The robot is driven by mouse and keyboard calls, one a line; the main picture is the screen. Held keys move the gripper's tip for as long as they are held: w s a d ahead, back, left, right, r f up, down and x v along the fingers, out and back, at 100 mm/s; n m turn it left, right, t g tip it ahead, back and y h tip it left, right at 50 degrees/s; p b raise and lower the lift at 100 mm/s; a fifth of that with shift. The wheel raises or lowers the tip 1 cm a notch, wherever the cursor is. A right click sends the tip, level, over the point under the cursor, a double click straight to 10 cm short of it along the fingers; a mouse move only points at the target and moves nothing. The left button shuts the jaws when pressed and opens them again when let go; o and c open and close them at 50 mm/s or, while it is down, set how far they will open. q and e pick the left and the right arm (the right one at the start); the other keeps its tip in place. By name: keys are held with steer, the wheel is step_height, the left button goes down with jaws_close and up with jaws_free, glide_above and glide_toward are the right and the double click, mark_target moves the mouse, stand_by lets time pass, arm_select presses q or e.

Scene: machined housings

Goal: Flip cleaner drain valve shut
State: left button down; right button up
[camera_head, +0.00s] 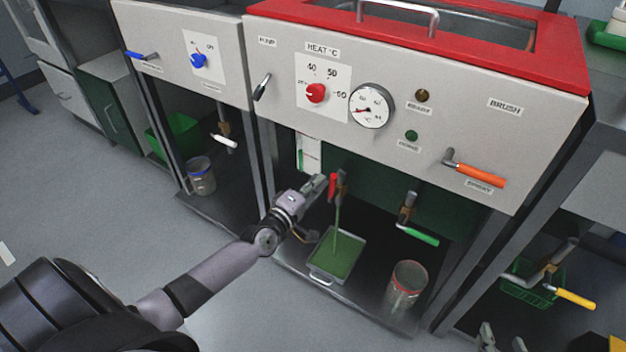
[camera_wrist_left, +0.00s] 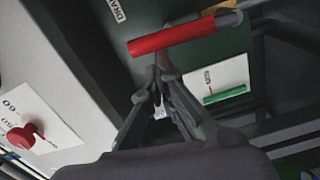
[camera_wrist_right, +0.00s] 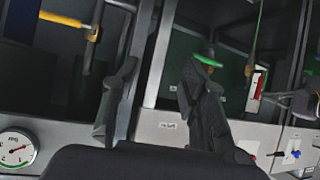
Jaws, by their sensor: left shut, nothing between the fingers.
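The drain valve has a red lever (camera_head: 333,186) hanging about vertical under the red-topped cleaner. A green stream (camera_head: 337,214) runs from its spout into a shallow tray (camera_head: 350,240) holding green liquid. In the left wrist view the red lever (camera_wrist_left: 172,37) lies just beyond my fingertips. My left gripper (camera_head: 320,184) is shut and empty, just left of the lever; I cannot tell whether it touches. My right gripper (camera_head: 502,341) is low at the bottom right, away from the valve. In the right wrist view its fingers (camera_wrist_right: 160,95) are apart with nothing between them.
A green-handled valve (camera_head: 418,235) is right of the drain valve, above a glass jar (camera_head: 405,285). An orange lever (camera_head: 475,175) is on the front panel. A yellow-handled valve (camera_head: 573,297) is at the right. A white-handled valve (camera_head: 224,140) is at the left bay.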

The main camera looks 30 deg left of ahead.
mark_target(335, 181)
arm_select(q)
steer(key=d+m+p, duration=0.1)
steer(key=p, duration=0.1)
steer(key=d+m+p, duration=0.1)
steer(key=m+p, duration=0.1)
steer(key=shift+d+r, duration=0.35)
steer(key=shift+d, duration=0.05)
steer(key=shift+d+m+p, duration=0.55)
steer(key=shift+m, duration=0.25)
arm_select(e)
steer(key=s+d+f+g+h, duration=0.1)
steer(key=s+d+f+g, duration=0.1)
steer(key=s+g, duration=0.35)
steer(key=s+d+f+g+h, duration=0.1)
steer(key=s+d+f+g, duration=0.15)
steer(key=s, duration=0.55)
arm_select(q)
steer(key=d+f+m+y+p, duration=0.1)
steer(key=d+f+m+p, duration=0.1)
steer(key=d+f+m, duration=0.4)
steer(key=shift+s+d+m+g, duration=0.2)
steer(key=shift+d+m+g, duration=0.15)
steer(key=shift+m, duration=1.65)
arm_select(e)
steer(key=x, duration=0.9)
steer(key=shift+s+a+f+g, duration=0.15)
steer(key=shift+s+f+g, duration=0.15)
steer(key=shift+f, duration=0.05)
arm_select(q)
steer(key=shift+r, duration=0.2)
